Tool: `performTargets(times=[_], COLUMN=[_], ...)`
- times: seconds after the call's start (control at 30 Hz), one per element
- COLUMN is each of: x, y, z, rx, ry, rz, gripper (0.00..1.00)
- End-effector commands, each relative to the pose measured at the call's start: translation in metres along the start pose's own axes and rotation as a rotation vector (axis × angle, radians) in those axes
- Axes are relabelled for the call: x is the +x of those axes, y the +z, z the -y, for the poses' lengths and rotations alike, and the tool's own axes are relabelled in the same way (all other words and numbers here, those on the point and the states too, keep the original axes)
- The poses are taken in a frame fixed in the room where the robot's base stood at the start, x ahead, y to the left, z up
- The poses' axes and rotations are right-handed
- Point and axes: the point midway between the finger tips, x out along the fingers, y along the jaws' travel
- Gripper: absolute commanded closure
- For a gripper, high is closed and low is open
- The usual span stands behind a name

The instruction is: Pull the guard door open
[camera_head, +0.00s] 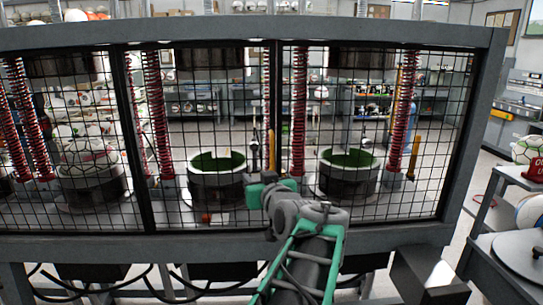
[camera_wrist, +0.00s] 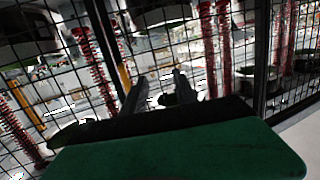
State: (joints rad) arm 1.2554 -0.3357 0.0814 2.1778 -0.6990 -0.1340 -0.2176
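The guard door shows in the head view as black wire mesh panels in a grey frame. One mesh panel (camera_head: 228,126) is left of the middle post and another (camera_head: 338,128) is right of it. I cannot tell which of them is the door, and no handle shows clearly. My gripper (camera_head: 268,180) is in front of the mesh at the low middle, by the foot of the middle post. In the wrist view its two dark fingers (camera_wrist: 160,78) stand apart with nothing visible between them, and mesh lies beyond. Whether the fingertips touch the mesh is unclear.
Behind the mesh stand red springs (camera_head: 298,110) and dark cups with green insides (camera_head: 350,172). A dark grey lower beam (camera_head: 390,234) runs across below the mesh. At right are a grey table (camera_head: 500,262) and a ball (camera_head: 532,212).

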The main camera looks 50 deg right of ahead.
Motion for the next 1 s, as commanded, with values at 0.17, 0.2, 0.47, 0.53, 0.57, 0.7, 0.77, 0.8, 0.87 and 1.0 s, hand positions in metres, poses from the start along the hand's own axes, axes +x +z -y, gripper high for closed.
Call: performTargets(times=[0.17,0.2,0.47,0.53,0.57,0.7,0.77,0.8,0.87,1.0], x=[-0.018,-0.016,0.030,0.042,0.046,0.056,0.057,0.057,0.057,0.057], y=[-0.034,-0.036,-0.044,-0.045,-0.046,-0.046,-0.045,-0.045,-0.045,-0.045], z=[-0.059,-0.062,-0.064,-0.066,-0.066,-0.068,-0.068,-0.068,-0.068,-0.068], rx=[0.001,0.001,0.002,0.002,0.001,0.000,0.000,0.000,0.000,0.000], ry=[0.095,0.097,0.093,0.094,0.095,0.097,0.097,0.098,0.098,0.097], rz=[-0.133,-0.140,-0.137,-0.137,-0.137,-0.138,-0.138,-0.138,-0.138,-0.138], gripper=[0.66,0.66,0.66,0.66,0.66,0.66,0.66,0.66,0.66,0.72])
